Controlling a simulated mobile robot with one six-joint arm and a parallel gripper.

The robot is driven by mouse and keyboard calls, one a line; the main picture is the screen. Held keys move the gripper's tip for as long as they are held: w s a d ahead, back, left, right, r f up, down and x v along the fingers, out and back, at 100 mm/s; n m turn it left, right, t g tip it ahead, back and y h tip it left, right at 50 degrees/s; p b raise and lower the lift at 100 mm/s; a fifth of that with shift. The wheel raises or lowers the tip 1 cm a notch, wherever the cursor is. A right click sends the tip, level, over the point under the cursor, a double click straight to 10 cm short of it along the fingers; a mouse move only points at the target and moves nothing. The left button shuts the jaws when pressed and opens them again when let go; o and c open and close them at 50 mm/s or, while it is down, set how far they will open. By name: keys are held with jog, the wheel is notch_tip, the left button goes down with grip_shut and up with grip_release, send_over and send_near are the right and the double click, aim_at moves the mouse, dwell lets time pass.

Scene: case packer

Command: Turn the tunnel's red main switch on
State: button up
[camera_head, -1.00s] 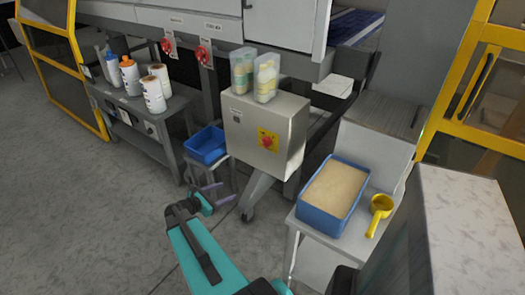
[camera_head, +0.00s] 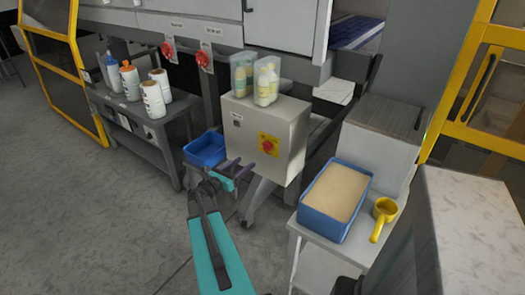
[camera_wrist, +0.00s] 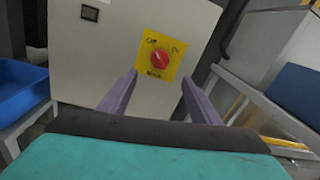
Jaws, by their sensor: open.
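The red main switch (camera_head: 268,146) is a round knob on a yellow plate on the front of a grey box (camera_head: 240,142). In the wrist view the red knob (camera_wrist: 159,58) sits on its yellow plate (camera_wrist: 149,44), with lettering above it and "MAIN" below. Which way the knob points is hard to make out. My gripper (camera_head: 237,170) is in front of the box, to the lower left of the switch in the head view. In the wrist view its two purple fingers (camera_wrist: 160,92) are open and empty, apart from the knob, which shows just beyond and between their tips.
Two clear containers with bottles (camera_head: 254,80) stand on the box. A blue bin (camera_head: 204,150) is to its left, and a blue tray of tan grains (camera_head: 310,216) with a yellow scoop (camera_head: 383,213) is to its right. Two red knobs (camera_head: 204,58) are on the machine behind.

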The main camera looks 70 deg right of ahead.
aim_at(264, 149)
jog(key=p+x, duration=0.2)
jog(key=x, duration=1.1)
jog(key=shift+s+d+p, duration=0.2)
jog(key=shift+d+p, duration=0.1)
jog(key=c, duration=1.1)
jog(key=shift+o, duration=0.2)
